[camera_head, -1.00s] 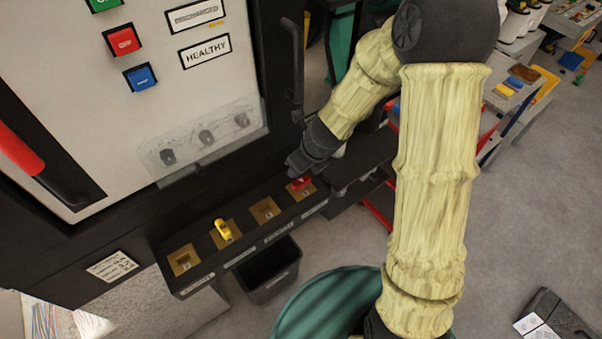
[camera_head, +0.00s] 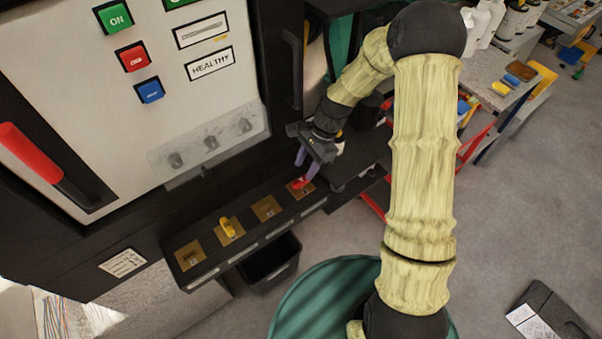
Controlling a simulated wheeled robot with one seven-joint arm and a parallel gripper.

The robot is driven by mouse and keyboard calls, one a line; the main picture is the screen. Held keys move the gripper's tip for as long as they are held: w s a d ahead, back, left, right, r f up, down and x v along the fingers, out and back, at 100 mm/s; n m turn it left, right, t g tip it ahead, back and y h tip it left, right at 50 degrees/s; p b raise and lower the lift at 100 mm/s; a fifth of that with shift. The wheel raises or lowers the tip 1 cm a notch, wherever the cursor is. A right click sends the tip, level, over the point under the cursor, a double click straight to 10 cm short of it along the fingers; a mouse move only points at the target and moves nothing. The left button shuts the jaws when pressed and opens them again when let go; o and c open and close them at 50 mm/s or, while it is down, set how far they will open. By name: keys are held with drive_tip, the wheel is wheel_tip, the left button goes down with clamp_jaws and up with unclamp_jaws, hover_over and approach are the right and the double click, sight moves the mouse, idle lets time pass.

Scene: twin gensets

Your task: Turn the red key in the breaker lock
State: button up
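The red key (camera_head: 300,184) sits in the brass lock plate at the right end of a black ledge below the white panel. Its top is small in view and partly hidden by a finger. My gripper (camera_head: 304,165) is just above it, pointing down, with its purple fingers showing apart. The lower finger ends right by the key; I cannot tell whether it touches. Nothing shows held between the fingers.
A yellow key (camera_head: 228,227) stands in another lock on the black ledge (camera_head: 222,258). A black bin (camera_head: 269,266) hangs below. A door handle (camera_head: 293,70) stands up behind my gripper. A red-handled lever (camera_head: 28,153) is at far left.

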sight(300, 179)
drive_tip(key=shift+d+f+n, duration=0.1)
drive_tip(key=shift+f+n, duration=0.15)
drive_tip(key=shift+n, duration=0.35)
drive_tip(key=shift+b+x, duration=1.7)
drive_tip(key=shift+x, duration=0.9)
